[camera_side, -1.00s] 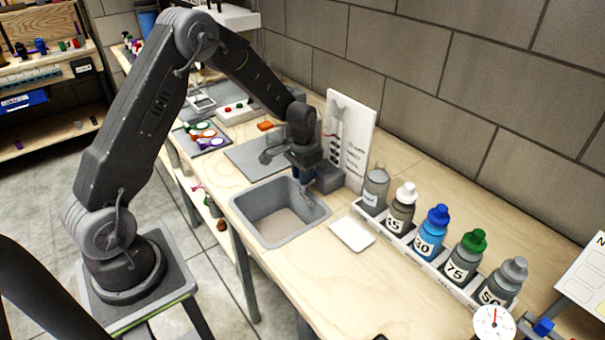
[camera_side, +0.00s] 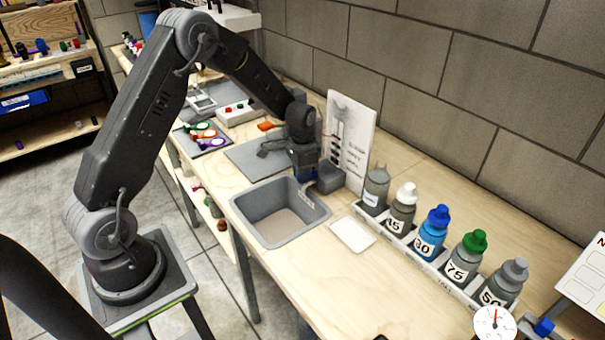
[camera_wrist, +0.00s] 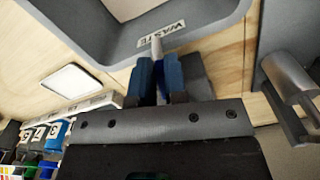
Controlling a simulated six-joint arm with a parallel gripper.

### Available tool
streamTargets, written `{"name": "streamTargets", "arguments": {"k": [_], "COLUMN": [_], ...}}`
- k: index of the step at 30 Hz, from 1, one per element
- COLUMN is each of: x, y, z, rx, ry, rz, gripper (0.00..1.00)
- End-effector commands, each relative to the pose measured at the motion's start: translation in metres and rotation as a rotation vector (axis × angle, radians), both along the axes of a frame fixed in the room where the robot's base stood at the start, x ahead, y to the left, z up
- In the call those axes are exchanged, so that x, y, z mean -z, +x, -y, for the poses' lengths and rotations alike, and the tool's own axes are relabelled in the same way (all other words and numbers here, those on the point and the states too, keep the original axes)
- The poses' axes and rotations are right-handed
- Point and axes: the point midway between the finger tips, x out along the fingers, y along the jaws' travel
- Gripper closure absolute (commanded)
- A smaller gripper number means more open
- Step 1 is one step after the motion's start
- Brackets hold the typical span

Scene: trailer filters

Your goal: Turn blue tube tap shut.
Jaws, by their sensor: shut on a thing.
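My gripper (camera_side: 306,177) is lowered at the back right corner of the grey sink. In the wrist view its two blue fingers (camera_wrist: 159,80) are close together, shut on a narrow dark blue piece between them, which I take to be the blue tube tap (camera_wrist: 160,66). A pale, slim spout or tube end (camera_wrist: 156,46) shows just beyond the fingertips, pointing towards the sink. The fingers and hand hide most of the tap, so its handle angle cannot be read. In the side view the hand covers the tap.
The grey sink (camera_side: 249,213), labelled WASTE in the wrist view, is empty. A grey block (camera_side: 328,177) and a white upright panel (camera_side: 351,143) stand close behind my gripper. A rack of several bottles (camera_side: 430,268) and a white pad (camera_side: 352,234) are to the right.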

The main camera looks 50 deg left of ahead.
Motion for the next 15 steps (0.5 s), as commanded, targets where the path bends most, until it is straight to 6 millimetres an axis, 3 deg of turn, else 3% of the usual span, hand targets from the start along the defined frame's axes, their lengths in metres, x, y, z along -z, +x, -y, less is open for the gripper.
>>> {"name": "streamTargets", "arguments": {"k": [15], "x": [-0.0002], "y": [0.0050], "z": [-0.0092], "rx": [0.448], "ry": [0.001], "rz": [0.000], "gripper": [1.00]}}
